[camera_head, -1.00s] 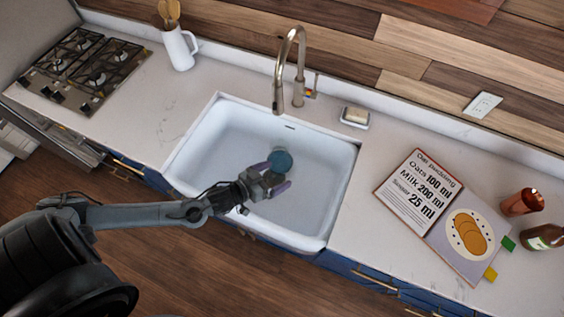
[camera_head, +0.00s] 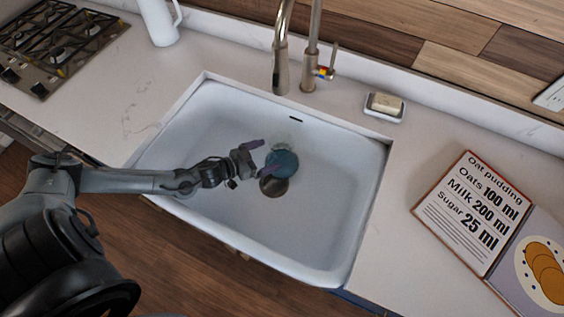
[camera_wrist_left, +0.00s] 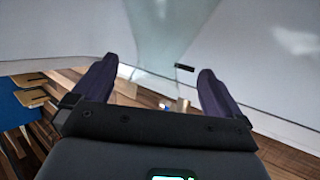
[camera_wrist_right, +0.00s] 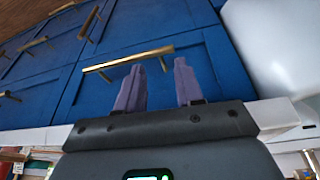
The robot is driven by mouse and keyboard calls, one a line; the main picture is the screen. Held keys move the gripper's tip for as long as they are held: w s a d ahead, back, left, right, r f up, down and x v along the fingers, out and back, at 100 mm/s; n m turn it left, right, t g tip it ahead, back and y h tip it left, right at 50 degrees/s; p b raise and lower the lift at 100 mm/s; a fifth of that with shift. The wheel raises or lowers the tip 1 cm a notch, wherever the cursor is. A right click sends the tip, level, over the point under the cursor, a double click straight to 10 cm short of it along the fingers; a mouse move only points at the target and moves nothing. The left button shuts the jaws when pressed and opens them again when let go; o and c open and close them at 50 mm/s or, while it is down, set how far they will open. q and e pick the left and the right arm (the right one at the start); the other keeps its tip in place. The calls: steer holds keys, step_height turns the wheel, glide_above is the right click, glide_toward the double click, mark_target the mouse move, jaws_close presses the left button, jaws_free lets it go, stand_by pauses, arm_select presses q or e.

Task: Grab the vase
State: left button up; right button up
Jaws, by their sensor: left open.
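The vase (camera_head: 283,162), with a round blue-teal body and a clear glassy top, is in the white sink (camera_head: 330,215), near the drain. My left gripper (camera_head: 262,156) is open just left of the vase, its purple fingers pointing towards it. Whether they touch it I cannot tell. In the left wrist view, a pale see-through shape, likely the vase's glassy part (camera_wrist_left: 165,38), shows beyond and between the parted fingers (camera_wrist_left: 155,80). My right gripper (camera_wrist_right: 160,80) is not in the head view. In its wrist view its fingers are apart with nothing between them, in front of blue cabinets.
The metal faucet (camera_head: 283,60) rises behind the sink. A soap dish (camera_head: 384,107) and an open recipe book (camera_head: 470,215) are on the counter to the right. A white jug (camera_head: 158,22) and a gas hob (camera_head: 52,45) are at the left. The sink's right side is empty.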

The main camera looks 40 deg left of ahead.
mark_target(282, 157)
arm_select(q)
steer(key=b+x, duration=0.1)
steer(key=x, duration=0.6)
stand_by(0.3)
steer(key=c, duration=1.7)
steer(key=shift+w+r, duration=0.1)
steer(key=shift+r, duration=0.05)
steer(key=shift+c, duration=0.8)
jaws_close()
